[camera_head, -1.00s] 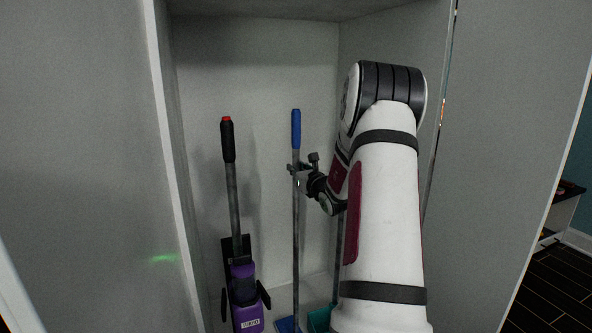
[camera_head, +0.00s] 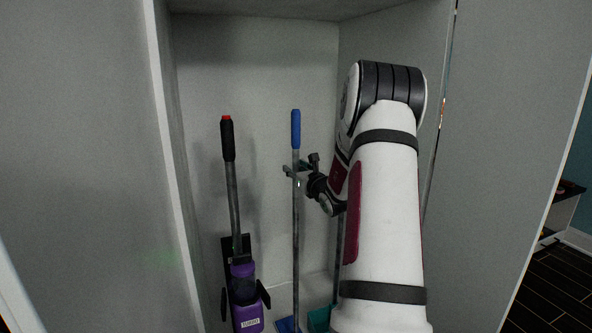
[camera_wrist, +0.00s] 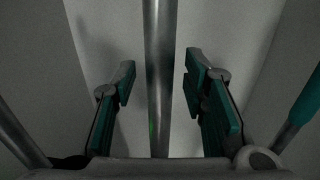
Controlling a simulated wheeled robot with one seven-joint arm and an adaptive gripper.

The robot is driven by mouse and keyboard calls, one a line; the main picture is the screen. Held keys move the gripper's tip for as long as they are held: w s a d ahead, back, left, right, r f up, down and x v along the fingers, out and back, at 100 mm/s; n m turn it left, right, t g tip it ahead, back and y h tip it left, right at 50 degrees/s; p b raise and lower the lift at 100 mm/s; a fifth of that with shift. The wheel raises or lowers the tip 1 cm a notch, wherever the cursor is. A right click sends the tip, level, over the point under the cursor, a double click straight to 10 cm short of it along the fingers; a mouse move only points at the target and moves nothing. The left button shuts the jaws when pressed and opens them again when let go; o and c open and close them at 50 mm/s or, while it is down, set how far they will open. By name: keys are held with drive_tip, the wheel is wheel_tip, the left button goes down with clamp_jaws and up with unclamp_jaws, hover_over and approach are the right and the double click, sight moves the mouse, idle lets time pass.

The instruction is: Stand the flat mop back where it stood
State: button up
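The flat mop (camera_head: 296,225) has a blue grip, a grey pole and a blue flat head (camera_head: 286,325). It stands upright inside the tall grey cabinet, its head at the cabinet floor. My gripper (camera_head: 290,171) is just below the blue grip, reaching in from the right. In the wrist view the mop pole (camera_wrist: 159,90) runs between the two spread fingers of my gripper (camera_wrist: 160,82), with a gap on both sides. The lower edge of the mop head is cut off by the picture.
A purple upright cleaner (camera_head: 245,290) with a black handle stands left of the mop. A teal tool (camera_head: 319,319) with a grey pole stands close on the right, partly behind my arm. Cabinet walls enclose both sides.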

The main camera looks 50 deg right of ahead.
drive_tip(key=v, duration=1.2)
idle(0.5)
